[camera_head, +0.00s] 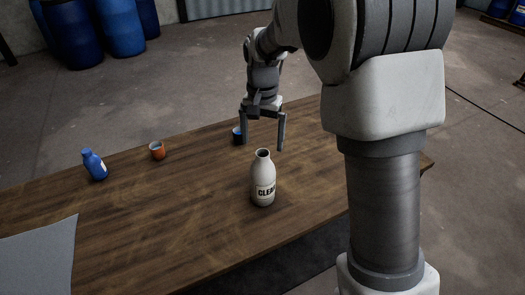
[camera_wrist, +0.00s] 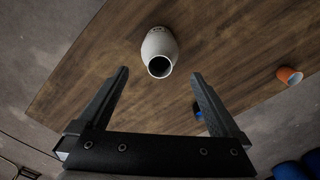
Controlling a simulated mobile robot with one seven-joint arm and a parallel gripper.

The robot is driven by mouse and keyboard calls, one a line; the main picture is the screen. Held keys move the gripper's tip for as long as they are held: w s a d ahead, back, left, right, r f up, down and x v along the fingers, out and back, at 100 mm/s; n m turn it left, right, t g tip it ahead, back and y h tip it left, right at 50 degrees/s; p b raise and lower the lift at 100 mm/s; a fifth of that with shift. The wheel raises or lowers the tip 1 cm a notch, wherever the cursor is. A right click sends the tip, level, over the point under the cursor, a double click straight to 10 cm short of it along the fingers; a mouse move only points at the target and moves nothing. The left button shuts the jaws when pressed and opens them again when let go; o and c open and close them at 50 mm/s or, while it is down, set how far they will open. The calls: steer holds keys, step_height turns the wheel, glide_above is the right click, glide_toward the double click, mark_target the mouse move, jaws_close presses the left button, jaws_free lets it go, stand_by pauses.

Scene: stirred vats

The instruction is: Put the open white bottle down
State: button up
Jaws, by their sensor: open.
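The open white bottle (camera_head: 263,180) stands upright on the wooden table (camera_head: 180,215), with dark lettering on its side and no cap on its mouth. In the wrist view the white bottle (camera_wrist: 159,50) shows its dark open mouth, beyond my fingertips. My gripper (camera_head: 263,147) is open and empty, behind the bottle and slightly higher than its mouth in the head view. In the wrist view both fingers of my gripper (camera_wrist: 159,72) are spread wide, with nothing between them and apart from the bottle.
A blue bottle (camera_head: 95,166) and an orange cup (camera_head: 157,151) stand on the table's left part. A small dark blue object (camera_head: 238,136) is partly hidden behind my gripper. A grey sheet (camera_head: 38,258) lies at the near left. Blue barrels (camera_head: 120,25) stand on the floor behind.

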steer(key=shift+s+r, duration=0.1)
steer(key=shift+r, duration=1.7)
steer(key=s+d+r+n+t, duration=0.25)
steer(key=s+d+r, duration=0.35)
steer(key=s+r, duration=0.45)
steer(key=s+d+f+n+t, duration=0.1)
steer(key=s+d+n+t, duration=0.1)
steer(key=s, duration=1.2)
steer(key=shift+d+f+t, duration=0.3)
steer(key=shift+d+t, duration=0.25)
steer(key=shift+d, duration=0.45)
